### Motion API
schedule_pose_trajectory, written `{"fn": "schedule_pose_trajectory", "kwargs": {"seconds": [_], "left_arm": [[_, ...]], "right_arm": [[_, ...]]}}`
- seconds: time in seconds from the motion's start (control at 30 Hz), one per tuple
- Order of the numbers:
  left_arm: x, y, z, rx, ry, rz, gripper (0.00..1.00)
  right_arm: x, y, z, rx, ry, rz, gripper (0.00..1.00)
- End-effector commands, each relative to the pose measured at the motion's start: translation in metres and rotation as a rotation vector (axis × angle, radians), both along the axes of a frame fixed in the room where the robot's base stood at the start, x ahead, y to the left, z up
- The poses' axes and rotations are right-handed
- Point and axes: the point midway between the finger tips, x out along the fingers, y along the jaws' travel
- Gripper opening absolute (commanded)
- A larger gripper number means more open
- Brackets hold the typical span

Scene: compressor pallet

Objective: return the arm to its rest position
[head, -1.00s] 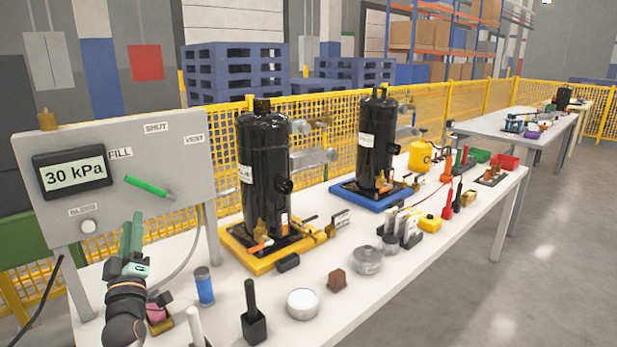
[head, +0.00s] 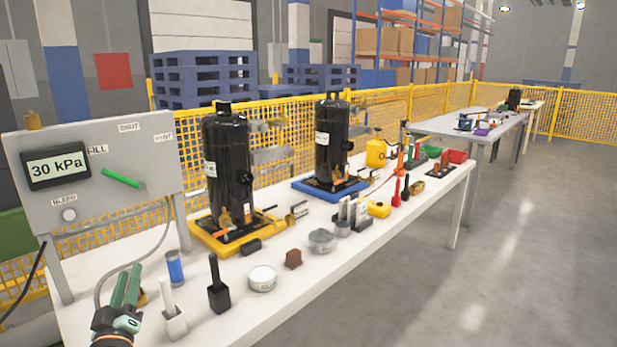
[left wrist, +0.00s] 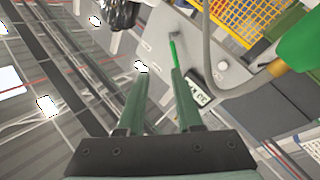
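My left gripper (head: 127,272) is low at the left of the head view, in front of the grey panel (head: 150,150) and over the near left end of the white table (head: 340,268). Its two green fingers are apart with nothing between them, which the left wrist view (left wrist: 159,78) also shows. The panel's display (head: 56,167) reads 30 kPa. Its green lever (head: 122,178) is clear of my gripper and also shows in the left wrist view (left wrist: 174,54). My right gripper is not in view.
Near my left gripper stand a blue cylinder (head: 175,268), a white upright piece (head: 173,320) and a black-handled tool (head: 217,290). Black compressors stand on a yellow tray (head: 205,238) and a blue tray (head: 320,190). The floor at the right is clear.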

Motion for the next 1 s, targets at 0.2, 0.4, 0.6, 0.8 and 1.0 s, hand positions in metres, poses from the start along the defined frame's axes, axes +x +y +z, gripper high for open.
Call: {"fn": "schedule_pose_trajectory", "kwargs": {"seconds": [0.2,0.4,0.6,0.8,1.0], "left_arm": [[-0.044,-0.071,-0.109,0.174,0.313,-0.147,0.35],[-0.127,-0.145,-0.212,0.332,0.619,-0.341,0.35],[-0.228,-0.204,-0.279,0.442,0.855,-0.538,0.35],[-0.294,-0.231,-0.278,0.495,0.981,-0.652,0.35],[-0.3,-0.215,-0.24,0.49,0.99,-0.613,0.35]], "right_arm": [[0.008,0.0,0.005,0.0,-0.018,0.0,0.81],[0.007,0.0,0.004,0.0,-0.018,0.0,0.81],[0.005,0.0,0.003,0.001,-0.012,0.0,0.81],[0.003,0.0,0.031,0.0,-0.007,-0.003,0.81],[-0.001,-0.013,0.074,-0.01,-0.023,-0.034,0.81]]}}
